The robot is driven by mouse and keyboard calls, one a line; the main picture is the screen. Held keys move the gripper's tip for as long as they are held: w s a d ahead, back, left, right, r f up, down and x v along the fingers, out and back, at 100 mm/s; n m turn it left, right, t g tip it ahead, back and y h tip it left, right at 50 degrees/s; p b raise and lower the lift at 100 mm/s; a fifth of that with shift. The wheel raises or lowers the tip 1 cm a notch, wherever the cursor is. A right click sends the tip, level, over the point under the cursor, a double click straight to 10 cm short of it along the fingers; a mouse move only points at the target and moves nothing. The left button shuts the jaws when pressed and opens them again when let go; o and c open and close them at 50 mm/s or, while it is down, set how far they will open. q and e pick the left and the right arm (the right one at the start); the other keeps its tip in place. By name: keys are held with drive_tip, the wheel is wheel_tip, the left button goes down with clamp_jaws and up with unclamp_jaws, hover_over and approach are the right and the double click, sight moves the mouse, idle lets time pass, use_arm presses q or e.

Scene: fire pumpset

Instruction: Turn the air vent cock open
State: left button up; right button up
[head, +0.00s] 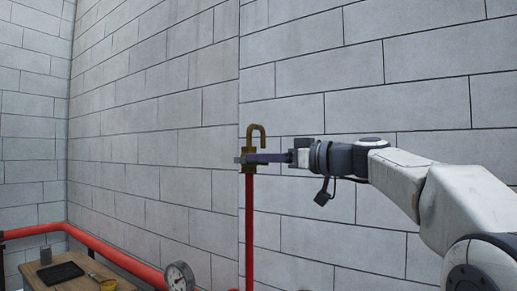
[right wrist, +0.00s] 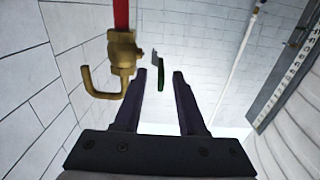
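The brass air vent cock (head: 256,140), with a hooked spout on top, sits on a vertical red pipe (head: 249,230). My right gripper (head: 243,159) reaches in from the right, level with the cock body and overlapping it in the head view. In the right wrist view the cock (right wrist: 122,50) appears upside down, left of the fingers. A thin grey-green lever (right wrist: 158,75) shows between my right fingertips (right wrist: 159,73). The fingers are apart, with gaps on both sides of the lever; its depth relative to them is unclear. My left gripper is not in view.
A pale block wall stands behind the pipe. A round gauge (head: 179,277), a red horizontal pipe (head: 110,253) and a wooden table (head: 30,284) with a dark flat item (head: 60,273) are at lower left. The space above the cock is clear.

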drive_tip(key=shift+w+a, duration=0.4)
drive_tip(key=shift+a, duration=0.15)
clamp_jaws()
idle(1.1)
